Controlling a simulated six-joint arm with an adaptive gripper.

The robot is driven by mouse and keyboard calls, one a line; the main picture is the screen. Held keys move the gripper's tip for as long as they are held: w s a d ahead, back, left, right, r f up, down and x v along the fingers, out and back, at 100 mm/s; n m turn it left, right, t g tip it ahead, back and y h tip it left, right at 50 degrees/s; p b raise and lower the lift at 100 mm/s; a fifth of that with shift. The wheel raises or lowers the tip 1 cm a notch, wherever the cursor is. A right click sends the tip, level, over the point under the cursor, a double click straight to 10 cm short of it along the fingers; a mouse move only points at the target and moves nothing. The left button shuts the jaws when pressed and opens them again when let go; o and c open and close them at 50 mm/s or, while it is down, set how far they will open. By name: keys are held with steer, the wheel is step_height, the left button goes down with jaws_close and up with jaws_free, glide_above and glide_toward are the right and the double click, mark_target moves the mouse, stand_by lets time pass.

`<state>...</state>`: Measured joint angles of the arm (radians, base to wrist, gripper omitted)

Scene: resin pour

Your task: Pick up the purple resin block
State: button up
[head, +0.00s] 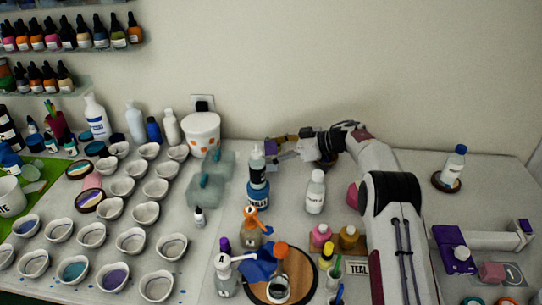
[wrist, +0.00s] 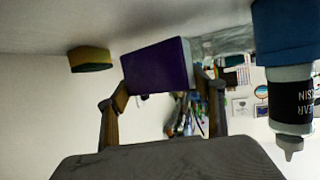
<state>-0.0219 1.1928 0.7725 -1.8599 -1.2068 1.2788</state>
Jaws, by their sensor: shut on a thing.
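The purple resin block (wrist: 158,65) is between the two fingers of my gripper (wrist: 160,88) in the wrist view, with its broad purple face toward the camera. My gripper is shut on it. In the head view my gripper (head: 279,148) is at the back of the table near the wall, left of my arm. The purple block shows there as a small dark purple patch (head: 270,146) at the fingertips. Whether the block touches the surface below it cannot be told.
A resin bottle (wrist: 290,95) stands close to the right of my gripper in the wrist view. In the head view, bottles (head: 257,175) stand in front of the gripper, and a white bucket (head: 202,137) is left.

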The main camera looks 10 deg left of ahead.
mark_target(271, 148)
step_height(271, 148, up, 7)
steer(key=shift+r, duration=0.2)
